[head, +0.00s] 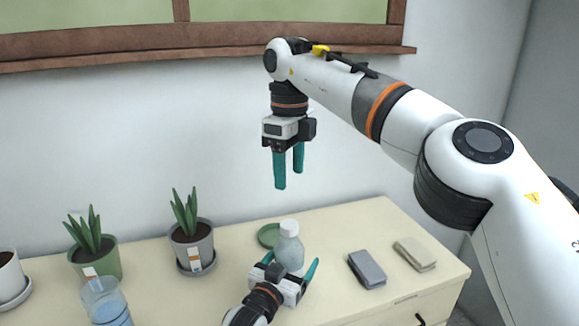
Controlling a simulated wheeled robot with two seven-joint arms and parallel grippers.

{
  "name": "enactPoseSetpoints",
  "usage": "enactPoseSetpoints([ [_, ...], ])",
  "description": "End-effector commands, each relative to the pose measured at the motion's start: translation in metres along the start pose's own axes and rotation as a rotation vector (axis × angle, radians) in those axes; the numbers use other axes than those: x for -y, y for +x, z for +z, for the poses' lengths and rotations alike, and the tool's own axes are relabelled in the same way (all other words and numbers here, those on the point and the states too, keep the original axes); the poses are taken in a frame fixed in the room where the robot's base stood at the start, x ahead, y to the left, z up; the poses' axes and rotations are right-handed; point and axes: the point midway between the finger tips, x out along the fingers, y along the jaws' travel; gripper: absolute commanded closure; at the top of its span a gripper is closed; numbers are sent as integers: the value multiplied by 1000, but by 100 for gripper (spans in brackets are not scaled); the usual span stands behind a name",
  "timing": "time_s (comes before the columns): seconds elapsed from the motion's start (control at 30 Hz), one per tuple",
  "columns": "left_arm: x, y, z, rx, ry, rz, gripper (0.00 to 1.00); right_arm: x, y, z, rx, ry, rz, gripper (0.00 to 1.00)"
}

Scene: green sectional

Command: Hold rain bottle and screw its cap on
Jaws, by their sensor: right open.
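The rain bottle (290,250), translucent pale blue-grey, stands upright on the cream cabinet top. A whitish cap-like piece (289,228) shows at its top; I cannot tell whether it is screwed down. My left gripper (294,258) is low in front of the bottle, its teal fingers spread to either side of it. A gap shows between the right-hand finger and the bottle. The gripper hides the bottle's base. My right gripper (289,175) is open and empty, pointing down in the air well above the bottle.
A green dish (268,234) lies behind the bottle. Potted plants (193,243) (96,257) and a clear and blue container (106,302) stand to the left. A grey block (367,268) and a beige block (415,254) lie to the right. A wooden window ledge (150,46) is above.

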Motion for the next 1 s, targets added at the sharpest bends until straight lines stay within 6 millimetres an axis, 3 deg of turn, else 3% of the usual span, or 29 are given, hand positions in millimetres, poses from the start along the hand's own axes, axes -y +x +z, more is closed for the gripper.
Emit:
enactPoseSetpoints([
  [0.17,0,-21,-2,-2,0,1,15,0,0,0,0,0,0,41],
  [0.4,-1,-73,-2,-3,0,1,15,0,0,0,0,0,0,41],
  [0.6,0,-106,-2,-2,0,0,15,0,1,0,0,0,0,41],
  [0.8,0,-119,-1,-1,0,1,15,0,2,0,0,0,0,41],
  [1.0,0,-119,0,-1,0,0,15,0,2,0,0,0,0,41],
])
